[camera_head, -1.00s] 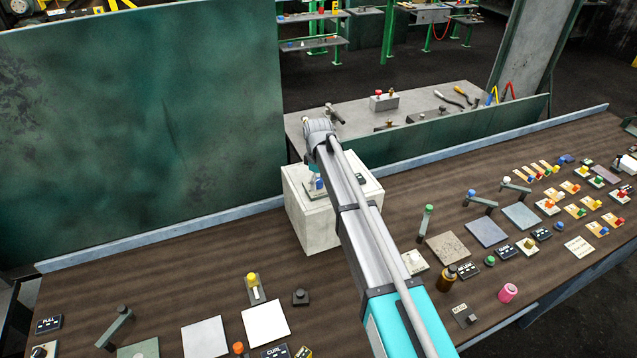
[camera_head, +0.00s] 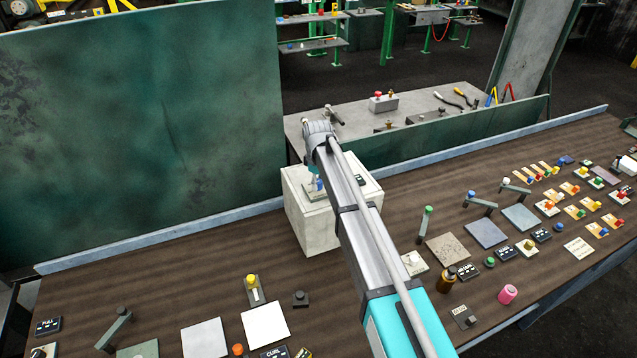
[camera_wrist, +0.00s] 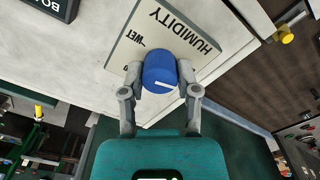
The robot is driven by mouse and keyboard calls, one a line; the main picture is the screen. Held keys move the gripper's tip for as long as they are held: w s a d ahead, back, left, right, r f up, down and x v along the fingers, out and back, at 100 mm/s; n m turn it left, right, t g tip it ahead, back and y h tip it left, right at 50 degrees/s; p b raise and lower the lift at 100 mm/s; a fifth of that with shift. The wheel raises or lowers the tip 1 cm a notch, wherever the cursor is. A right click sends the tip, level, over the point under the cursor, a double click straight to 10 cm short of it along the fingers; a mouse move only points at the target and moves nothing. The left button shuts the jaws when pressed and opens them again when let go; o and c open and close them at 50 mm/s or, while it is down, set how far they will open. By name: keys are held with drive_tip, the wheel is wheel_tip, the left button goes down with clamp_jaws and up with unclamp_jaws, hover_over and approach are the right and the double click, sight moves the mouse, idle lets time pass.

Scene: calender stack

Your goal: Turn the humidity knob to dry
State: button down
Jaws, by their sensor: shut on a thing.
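The humidity knob (camera_wrist: 160,73) is blue with a white pointer line. It sits on a pale plate (camera_wrist: 205,48) marked HUMIDITY and WET; the rest of the lettering is hidden behind the knob and a finger. The pointer line lies roughly across the wrist picture, tilted slightly. My gripper (camera_wrist: 162,84) is shut on the knob, one finger on each side. In the head view the knob (camera_head: 319,184) shows small on top of the white box (camera_head: 313,224), partly behind my arm.
A dark label plate (camera_wrist: 50,7) is on the same box top. The brown bench (camera_head: 190,280) carries several levers, knobs and tiles, densest at the right. A green panel (camera_head: 140,130) rises behind the left side. Bare bench lies left of the box.

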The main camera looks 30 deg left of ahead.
drive_tip(key=shift+m, duration=0.3)
drive_tip(key=m, duration=1.2)
drive_tip(key=shift+d+m, duration=0.1)
drive_tip(key=shift+m, duration=0.3)
drive_tip(key=shift+s, duration=0.1)
drive_tip(key=shift+c, duration=1.7)
unclamp_jaws()
drive_tip(key=shift+n, duration=0.4)
